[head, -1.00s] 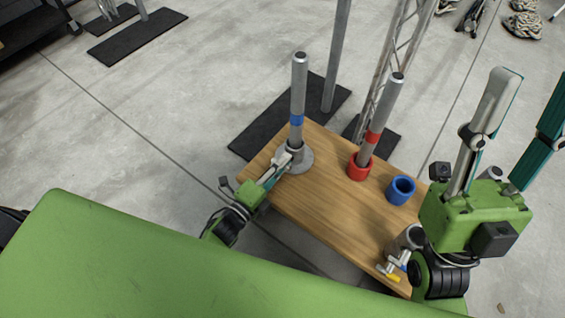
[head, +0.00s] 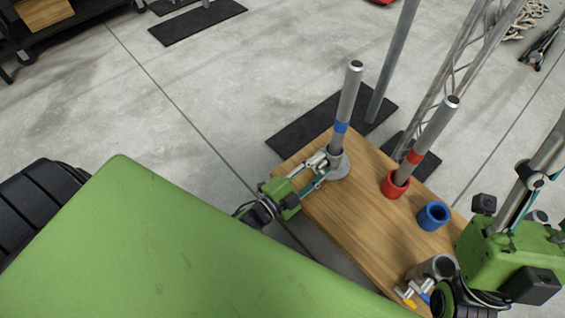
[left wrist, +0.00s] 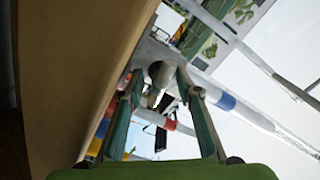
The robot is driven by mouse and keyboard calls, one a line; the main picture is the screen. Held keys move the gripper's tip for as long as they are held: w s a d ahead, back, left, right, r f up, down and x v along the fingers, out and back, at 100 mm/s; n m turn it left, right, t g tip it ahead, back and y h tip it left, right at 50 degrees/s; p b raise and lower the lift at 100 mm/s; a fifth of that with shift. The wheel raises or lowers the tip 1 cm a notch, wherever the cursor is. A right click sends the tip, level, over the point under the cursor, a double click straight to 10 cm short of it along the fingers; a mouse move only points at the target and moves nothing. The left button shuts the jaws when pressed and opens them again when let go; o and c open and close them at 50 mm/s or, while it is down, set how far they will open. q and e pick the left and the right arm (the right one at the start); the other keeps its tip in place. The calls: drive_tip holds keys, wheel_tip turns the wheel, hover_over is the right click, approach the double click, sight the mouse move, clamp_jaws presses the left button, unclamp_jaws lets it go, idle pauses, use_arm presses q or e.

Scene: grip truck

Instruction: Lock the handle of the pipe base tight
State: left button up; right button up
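A grey pipe with a blue band (head: 345,110) stands upright in a round grey pipe base (head: 340,172) on a wooden tabletop. My left gripper (head: 319,170) is at the left side of this base, its fingers apart and close to it. In the left wrist view, a rounded pale grey part (left wrist: 160,73) lies between the spread fingers, with small gaps visible. The base's handle is not clearly distinguishable beside the fingers. The blue-banded pipe (left wrist: 235,105) slants across the right of that view. My right gripper is at the right edge, fingers spread, tips partly out of frame.
A red-banded pipe (head: 430,135) stands in a red collar (head: 396,184). A blue ring (head: 433,216) and a grey cylinder with a yellow-tipped handle (head: 432,269) are nearer the right arm. The wooden tabletop (head: 350,222) is bare at its middle-left. A green surface fills the foreground.

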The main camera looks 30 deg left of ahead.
use_arm(q)
drive_tip(key=n, duration=0.3)
drive_tip(key=shift+f+b, duration=0.1)
drive_tip(key=shift+b, duration=0.3)
drive_tip(key=n+b, duration=0.1)
drive_tip(key=n, duration=0.2)
drive_tip(key=shift+f+n, duration=0.1)
drive_tip(key=shift+n, duration=0.2)
drive_tip(key=n+b, duration=1.1)
drive_tip(key=n, duration=0.1)
drive_tip(key=shift+a, duration=0.15)
drive_tip(key=shift+s+n, duration=0.15)
drive_tip(key=shift+n, duration=0.35)
drive_tip(key=p+v, duration=0.5)
drive_tip(key=v, duration=0.8)
drive_tip(key=shift+s+r, duration=0.2)
drive_tip(key=shift+r, duration=0.05)
drive_tip(key=shift+a, duration=0.1)
